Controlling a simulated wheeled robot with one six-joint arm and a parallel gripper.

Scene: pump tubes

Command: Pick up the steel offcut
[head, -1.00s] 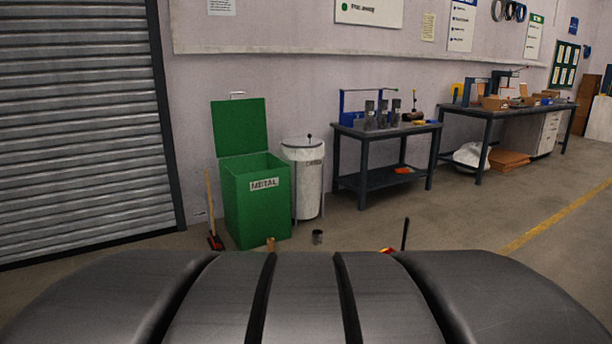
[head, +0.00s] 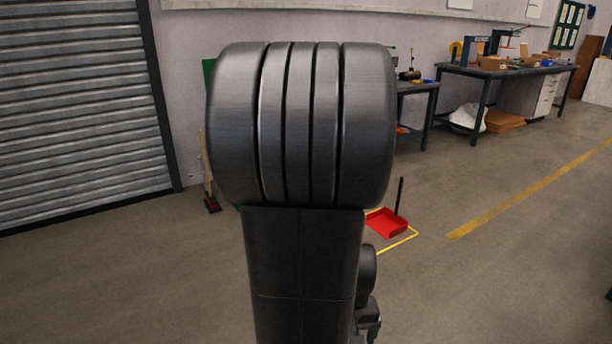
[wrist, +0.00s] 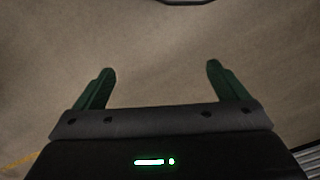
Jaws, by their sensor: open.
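My gripper (wrist: 160,68) shows in the wrist view with its two green fingers wide apart and nothing between them. Bare brown floor lies below and beyond the fingers. The steel offcut is not visible in either current view. My own arm stands large in the middle of the head view and covers much of the floor there, including where a small dark grey cylinder stood in the earlier head view. I cannot tell whether that cylinder is the offcut.
A red dustpan (head: 386,222) with an upright black handle sits on the floor right of my arm, beside yellow floor marking. A broom (head: 210,204) leans at the left. Workbenches (head: 500,72) stand along the wall. The floor at right is open.

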